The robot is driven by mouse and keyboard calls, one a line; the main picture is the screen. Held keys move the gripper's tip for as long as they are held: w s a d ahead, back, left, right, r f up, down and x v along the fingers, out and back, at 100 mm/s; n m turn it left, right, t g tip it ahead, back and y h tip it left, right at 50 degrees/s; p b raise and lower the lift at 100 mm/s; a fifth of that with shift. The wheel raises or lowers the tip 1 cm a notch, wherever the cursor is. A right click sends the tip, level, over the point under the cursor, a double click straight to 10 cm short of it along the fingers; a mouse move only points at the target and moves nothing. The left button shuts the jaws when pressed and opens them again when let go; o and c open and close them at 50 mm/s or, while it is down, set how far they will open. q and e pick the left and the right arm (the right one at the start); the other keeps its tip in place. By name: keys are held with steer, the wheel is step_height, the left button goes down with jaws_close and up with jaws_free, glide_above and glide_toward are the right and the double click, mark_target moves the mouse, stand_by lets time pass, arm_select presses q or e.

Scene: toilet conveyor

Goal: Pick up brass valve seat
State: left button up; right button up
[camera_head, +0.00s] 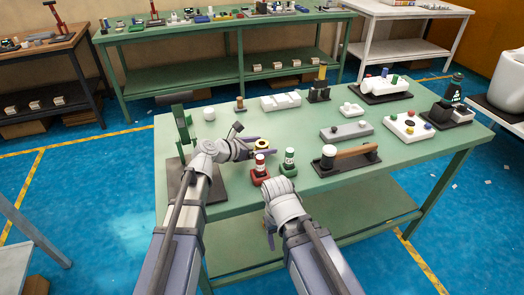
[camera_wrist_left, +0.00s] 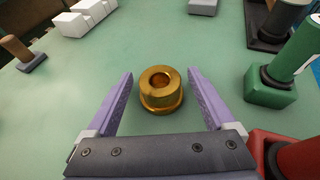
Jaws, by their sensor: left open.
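The brass valve seat (camera_head: 262,145) is a small golden stepped ring standing on the green table (camera_head: 225,185). In the left wrist view the valve seat (camera_wrist_left: 161,100) stands upright with its round hole facing up. My left gripper (camera_wrist_left: 160,73) is open, with one purple finger on each side of the seat. A gap of table shows between each finger and the seat, and nothing is held. In the head view my left gripper (camera_head: 262,148) is at the seat, partly covering it.
A red-based bottle (camera_head: 260,173) and a green-based bottle (camera_head: 288,167) stand close in front of the seat. The green base (camera_wrist_left: 270,88) is just right of the right finger. A wooden-handled tool (camera_head: 350,155) and white and grey blocks lie further right.

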arm_select(q)
jaws_close()
stand_by(0.8)
